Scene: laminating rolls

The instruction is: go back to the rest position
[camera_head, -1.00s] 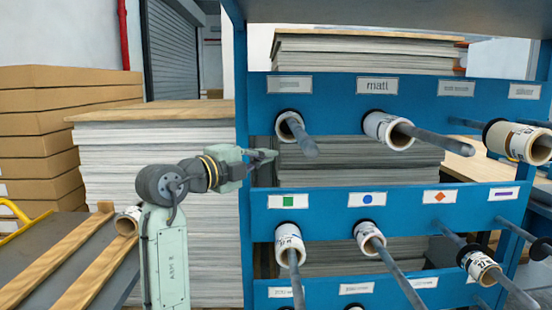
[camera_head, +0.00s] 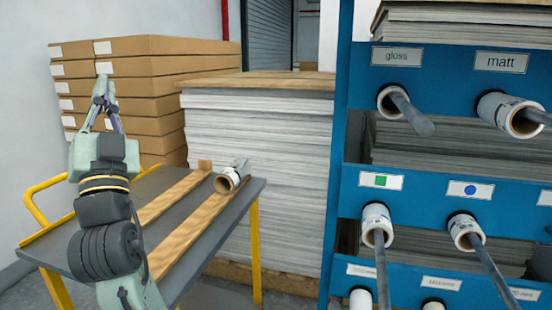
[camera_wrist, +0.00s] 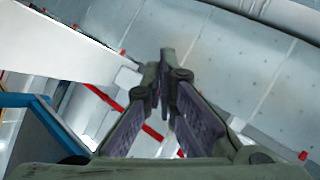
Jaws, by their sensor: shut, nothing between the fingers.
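My gripper (camera_head: 103,84) is raised at the left in the head view, above the left end of the trolley and in front of the stacked boxes. Its fingers point up and meet at the tips. In the wrist view my gripper (camera_wrist: 164,68) is shut and empty, with only the ceiling and wall behind it. My arm stands upright and hides part of the trolley.
A grey trolley (camera_head: 160,182) with a yellow frame carries wooden rails and one roll (camera_head: 231,177). Brown boxes (camera_head: 150,95) and a tall sheet stack (camera_head: 260,130) stand behind. The blue rack (camera_head: 440,188) with rolls on rods is at the right.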

